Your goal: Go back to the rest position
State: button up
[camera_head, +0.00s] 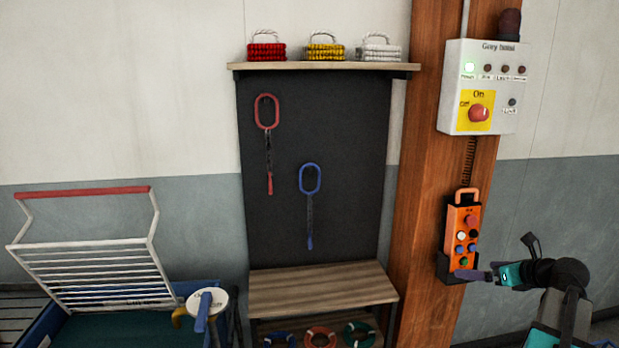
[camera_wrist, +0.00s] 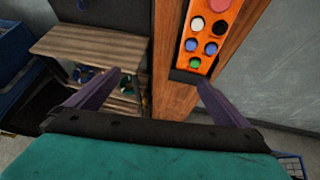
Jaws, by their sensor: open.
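My gripper (camera_head: 484,276) is at the right in the head view, in front of the lower end of an orange control pendant (camera_head: 462,232). The pendant has several coloured buttons and sits in a dark holder on a wooden post. In the wrist view my gripper (camera_wrist: 160,88) shows two dark purple fingers spread wide with nothing between them. The pendant (camera_wrist: 207,40) shows beyond the fingers, nearer the right one. I cannot tell whether a finger touches it.
A wooden post (camera_head: 426,150) carries a grey control box (camera_head: 482,88). A dark board (camera_head: 345,120) holds red and blue slings, with rope coils on the shelf (camera_head: 320,66) above. A bench (camera_head: 320,288) stands below. A white rack (camera_head: 95,262) is at left.

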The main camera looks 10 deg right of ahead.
jog(key=w+a+f+n+g+y, duration=0.15)
jog(key=w+a+f, duration=0.25)
jog(key=a+f, duration=0.6)
jog(key=w+a+f+n+g+y, duration=0.15)
jog(key=w+a+f, duration=0.25)
jog(key=a+f, duration=0.55)
jog(key=s+a+f+n+g+y, duration=0.1)
jog(key=s+a+f+n+g, duration=0.15)
jog(key=a+f, duration=0.7)
jog(key=s+a+f+n+g+y, duration=0.1)
jog(key=s+a+f+n+g, duration=0.2)
jog(key=a+f, duration=0.65)
jog(key=s+a+f+n+g+h, duration=0.1)
jog(key=s+a+f+n+g, duration=0.25)
jog(key=s+a+f, duration=0.35)
jog(key=s+a+f+n+g, duration=0.2)
jog(key=s+a+f+n, duration=0.2)
jog(key=s+a, duration=0.45)
jog(key=s+d+f+n+g+h, duration=0.1)
jog(key=s+d+f+n+h, duration=0.1)
jog(key=s+n, duration=0.6)
jog(key=s+d+f+n+g+h, duration=0.2)
jog(key=s+d+f+n+h, duration=0.1)
jog(key=s+n, duration=0.6)
jog(key=shift+d+f+n, duration=0.35)
jog(key=shift+d+n, duration=0.3)
jog(key=shift+n, duration=0.75)
